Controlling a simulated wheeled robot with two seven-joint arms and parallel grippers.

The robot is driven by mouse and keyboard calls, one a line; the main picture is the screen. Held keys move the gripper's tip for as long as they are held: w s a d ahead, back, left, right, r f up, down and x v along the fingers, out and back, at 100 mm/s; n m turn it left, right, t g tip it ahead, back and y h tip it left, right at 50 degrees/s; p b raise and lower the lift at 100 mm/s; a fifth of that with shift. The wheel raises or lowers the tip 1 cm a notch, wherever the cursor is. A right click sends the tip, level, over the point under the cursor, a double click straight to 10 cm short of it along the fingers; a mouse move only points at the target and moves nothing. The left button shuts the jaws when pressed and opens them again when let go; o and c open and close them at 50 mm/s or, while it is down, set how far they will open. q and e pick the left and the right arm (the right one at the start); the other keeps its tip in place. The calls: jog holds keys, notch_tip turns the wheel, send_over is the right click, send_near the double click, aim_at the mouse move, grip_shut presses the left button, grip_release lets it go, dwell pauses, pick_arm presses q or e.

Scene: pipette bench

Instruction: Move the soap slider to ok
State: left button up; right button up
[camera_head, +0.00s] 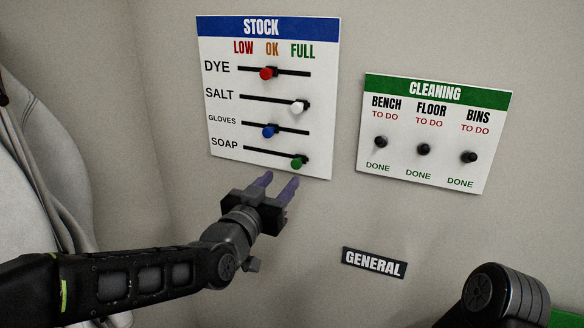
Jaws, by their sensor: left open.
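The STOCK board (225,125) hangs on the wall, with LOW, OK and FULL headings above several slider tracks. The soap slider's green knob (298,163) sits at the right end of the bottom track, on the FULL side. My left gripper (280,184) is open and empty, its two purple fingers pointing up toward the board just below the green knob. The fingers look apart from the knob; the exact gap in depth is hard to tell. My right gripper is out of view; only part of that arm shows at the bottom right.
Above are the red dye knob (267,73), white salt knob (300,106) and blue gloves knob (269,131). A CLEANING board (400,178) with black knobs hangs to the right. A GENERAL sign (374,263) is below. White cloth (45,170) hangs at the left.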

aim_at(295, 165)
pick_arm(q)
jog(key=p+x, duration=0.2)
jog(key=x, duration=0.5)
jog(key=shift+w, duration=0.15)
grip_shut()
dwell(1.2)
